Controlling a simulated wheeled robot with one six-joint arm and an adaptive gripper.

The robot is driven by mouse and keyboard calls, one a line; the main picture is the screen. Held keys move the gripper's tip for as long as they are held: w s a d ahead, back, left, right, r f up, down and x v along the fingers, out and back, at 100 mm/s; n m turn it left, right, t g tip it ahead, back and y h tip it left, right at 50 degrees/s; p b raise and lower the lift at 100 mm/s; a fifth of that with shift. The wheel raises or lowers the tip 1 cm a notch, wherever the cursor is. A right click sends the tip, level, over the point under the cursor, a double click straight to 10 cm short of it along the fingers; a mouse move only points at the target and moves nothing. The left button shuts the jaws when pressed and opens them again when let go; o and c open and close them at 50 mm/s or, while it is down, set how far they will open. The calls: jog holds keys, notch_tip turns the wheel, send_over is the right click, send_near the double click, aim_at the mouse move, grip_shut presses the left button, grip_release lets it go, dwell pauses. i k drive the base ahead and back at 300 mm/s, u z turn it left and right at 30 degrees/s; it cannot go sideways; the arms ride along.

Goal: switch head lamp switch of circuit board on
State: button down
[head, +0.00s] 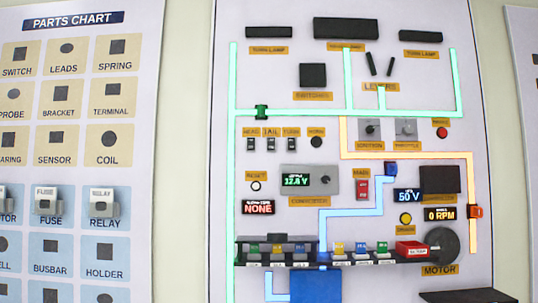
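The circuit board (400,20) is a white upright panel filling the middle of the head view. The head lamp switch (251,145) is a small black rocker under an orange "HEAD" label, the leftmost of a row of three. The "TAIL" switch (271,145) and a third, similar switch (292,145) are just to its right. The rocker is too small to tell which way it is set. My gripper is not in view.
A round black horn button (316,142) is right of the switches. A green glowing line (233,190) runs down their left. A dark shelf (300,264) with several coloured parts juts out below. A parts chart (80,120) hangs at left.

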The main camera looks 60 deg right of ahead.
aim_at(251, 140)
jog(key=z, duration=0.9)
jog(key=i, duration=0.85)
jog(key=z, duration=0.95)
